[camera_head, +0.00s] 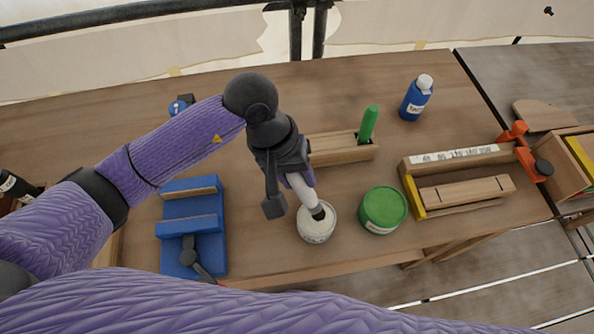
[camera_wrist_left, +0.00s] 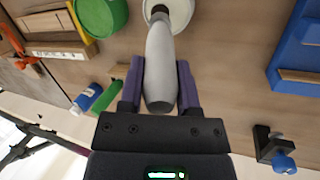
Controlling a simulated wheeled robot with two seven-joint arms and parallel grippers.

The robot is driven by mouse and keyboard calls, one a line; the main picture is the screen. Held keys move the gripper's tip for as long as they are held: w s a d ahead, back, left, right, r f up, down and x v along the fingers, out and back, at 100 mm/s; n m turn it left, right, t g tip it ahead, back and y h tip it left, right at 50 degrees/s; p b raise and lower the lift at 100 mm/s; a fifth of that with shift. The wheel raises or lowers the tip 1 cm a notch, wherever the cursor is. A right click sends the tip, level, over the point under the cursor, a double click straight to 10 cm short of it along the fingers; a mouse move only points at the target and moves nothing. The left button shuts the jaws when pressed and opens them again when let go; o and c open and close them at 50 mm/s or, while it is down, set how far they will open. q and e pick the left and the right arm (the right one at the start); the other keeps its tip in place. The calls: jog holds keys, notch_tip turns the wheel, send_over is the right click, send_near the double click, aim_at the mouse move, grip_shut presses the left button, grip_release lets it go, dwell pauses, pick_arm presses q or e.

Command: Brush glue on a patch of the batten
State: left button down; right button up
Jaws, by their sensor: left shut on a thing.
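My left gripper (camera_head: 294,180) is shut on a brush (camera_head: 304,194) with a pale grey handle, which also shows between the purple fingers in the left wrist view (camera_wrist_left: 160,60). The brush points down, slightly tilted, into an open white pot (camera_head: 316,232). Its dark ferrule is at the mouth and its bristles are hidden. The batten (camera_head: 466,193) is a light wooden strip with dark cross marks. It lies right of the pot in a wooden fixture (camera_head: 460,160) with a yellow side piece (camera_head: 413,195). My right gripper is out of view.
A green round lid or tin (camera_head: 384,208) stands between pot and fixture. A wooden block (camera_head: 335,150) with a green-handled tool (camera_head: 368,123) and a blue bottle (camera_head: 416,98) stand behind. An orange clamp (camera_head: 530,160) grips the fixture's right end. A blue vise (camera_head: 190,240) stands left.

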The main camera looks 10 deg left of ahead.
pick_arm(q)
jog(key=shift+f+b, duration=0.6)
jog(key=shift+b, duration=0.1)
dwell(0.8)
jog(key=shift+f+b, duration=0.15)
jog(key=shift+b, duration=0.25)
dwell(1.3)
jog(key=shift+r+p, duration=1.8)
jog(key=shift+r, duration=1.8)
